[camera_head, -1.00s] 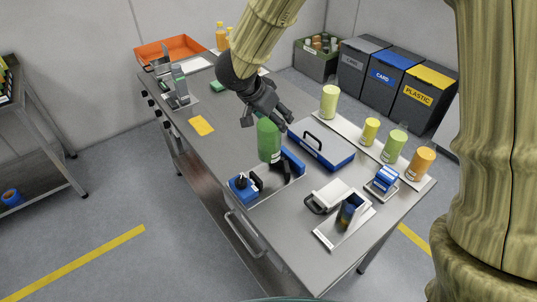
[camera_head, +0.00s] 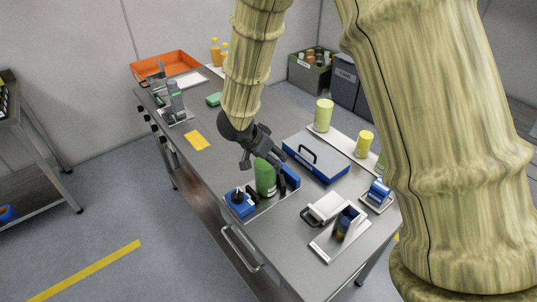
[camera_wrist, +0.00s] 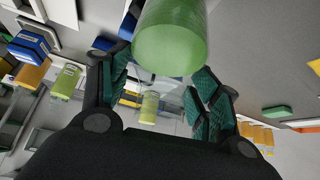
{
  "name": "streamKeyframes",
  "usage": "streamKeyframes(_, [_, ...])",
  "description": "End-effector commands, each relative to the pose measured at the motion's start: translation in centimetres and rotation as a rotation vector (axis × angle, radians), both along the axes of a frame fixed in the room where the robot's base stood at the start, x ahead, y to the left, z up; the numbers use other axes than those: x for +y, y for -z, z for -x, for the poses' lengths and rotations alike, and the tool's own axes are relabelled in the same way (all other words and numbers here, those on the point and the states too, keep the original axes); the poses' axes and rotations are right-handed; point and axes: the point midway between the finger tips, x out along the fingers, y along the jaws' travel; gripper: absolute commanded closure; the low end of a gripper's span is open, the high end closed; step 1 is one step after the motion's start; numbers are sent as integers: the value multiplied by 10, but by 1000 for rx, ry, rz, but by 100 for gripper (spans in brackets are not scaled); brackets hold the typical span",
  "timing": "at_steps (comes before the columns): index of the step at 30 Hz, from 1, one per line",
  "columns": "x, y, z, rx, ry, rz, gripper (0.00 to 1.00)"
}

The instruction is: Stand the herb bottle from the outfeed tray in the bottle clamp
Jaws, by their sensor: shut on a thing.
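The green herb bottle (camera_head: 265,177) is upright in the head view, held from above by my gripper (camera_head: 266,158). In the wrist view the bottle (camera_wrist: 170,45) fills the top middle, between the two dark fingers (camera_wrist: 158,85). My gripper is shut on it. The bottle clamp (camera_head: 240,203) has blue blocks on a grey plate on the bench. The bottle is between its front-left block and its rear-right block (camera_head: 291,176). Its lower end is low at the clamp; I cannot tell whether it touches the plate.
A pale strip (camera_head: 341,138) at the right carries a light green jar (camera_head: 323,115) and a yellow jar (camera_head: 364,144). A blue case (camera_head: 316,160) lies close behind the clamp. A yellow card (camera_head: 196,140) lies left.

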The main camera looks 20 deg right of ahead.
Motion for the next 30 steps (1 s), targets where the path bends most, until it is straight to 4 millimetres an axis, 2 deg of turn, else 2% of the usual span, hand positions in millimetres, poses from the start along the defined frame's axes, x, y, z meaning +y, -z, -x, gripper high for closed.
streamKeyframes(8, [0,0,-1,-1,0,-1,100])
streamKeyframes(9, [0,1,0,-1,0,-1,36])
streamKeyframes(12, [0,1,0,-1,0,-1,18])
streamKeyframes(24, [0,0,0,-1,0,-1,16])
streamKeyframes(30, [9,-17,4,-4,0,-3,16])
